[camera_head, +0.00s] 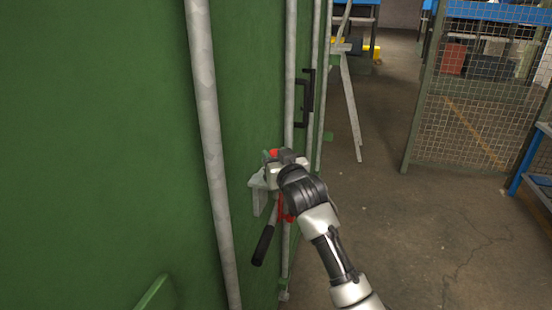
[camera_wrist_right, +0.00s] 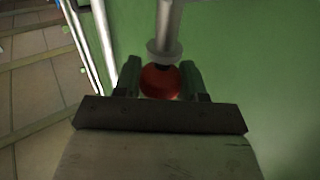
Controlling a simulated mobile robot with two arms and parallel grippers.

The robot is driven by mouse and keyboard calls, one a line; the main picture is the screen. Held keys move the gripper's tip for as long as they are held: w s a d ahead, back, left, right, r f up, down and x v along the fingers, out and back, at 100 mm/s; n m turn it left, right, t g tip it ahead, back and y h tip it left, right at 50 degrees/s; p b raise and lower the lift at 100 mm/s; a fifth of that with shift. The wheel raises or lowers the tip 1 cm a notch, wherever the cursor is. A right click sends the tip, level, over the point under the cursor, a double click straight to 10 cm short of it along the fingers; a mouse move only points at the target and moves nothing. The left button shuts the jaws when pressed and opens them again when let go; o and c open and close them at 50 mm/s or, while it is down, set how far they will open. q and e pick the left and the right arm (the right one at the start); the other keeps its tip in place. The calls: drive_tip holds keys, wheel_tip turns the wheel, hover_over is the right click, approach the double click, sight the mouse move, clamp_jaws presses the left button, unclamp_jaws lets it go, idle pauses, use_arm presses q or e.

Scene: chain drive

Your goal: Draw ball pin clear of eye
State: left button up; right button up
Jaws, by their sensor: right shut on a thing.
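The ball pin's red ball (camera_wrist_right: 160,80) sits between the two fingers of my right gripper (camera_wrist_right: 161,84) in the right wrist view. The gripper is shut on it. A grey shaft with a round collar (camera_wrist_right: 163,50) runs up from the ball in that view. In the head view my right gripper (camera_head: 276,160) is at the green wall, with a bit of the red ball (camera_head: 274,153) showing beside it. A pale grey bracket (camera_head: 257,183) is just below and left of the gripper. I cannot make out the eye or whether the pin is in it. My left gripper is not in view.
A black-gripped lever (camera_head: 263,245) with a red part (camera_head: 281,207) hangs below the gripper. Grey vertical bars (camera_head: 206,90) and a black handle (camera_head: 308,92) are on the green wall (camera_head: 100,130). A mesh fence (camera_head: 475,90) stands to the right, with open floor between.

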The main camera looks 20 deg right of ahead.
drive_tip(key=shift+r+p, duration=2.25)
drive_tip(key=shift+r, duration=0.65)
drive_tip(key=shift+r+p, duration=0.65)
drive_tip(key=shift+r, duration=2.15)
